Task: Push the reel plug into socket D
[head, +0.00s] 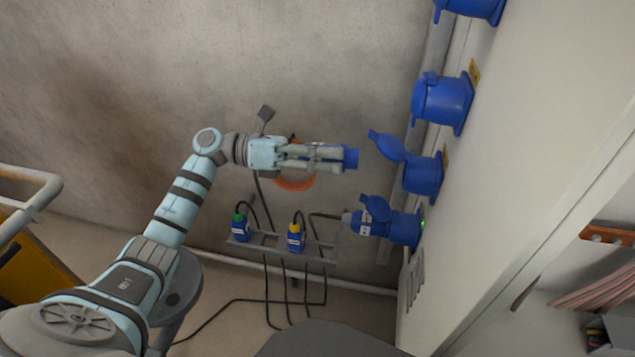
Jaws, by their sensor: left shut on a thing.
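My left gripper (328,157) is shut on a blue plug (351,158), which I take to be the reel plug. Its blue front end sticks out past the fingertips and points right; the fingers hide the rest. An orange cable (294,184) loops just behind and below the gripper. Right of the plug, a short gap away, is a blue socket (424,175) with its lid (386,146) raised. The plug and this socket are apart. The socket letters are too small to read, so I cannot tell which is D. My right gripper is not in view.
More blue sockets (441,101) sit above on the cabinet (540,150). A grey rack (270,246) holds plugs with green and yellow parts. Black cables hang beneath it.

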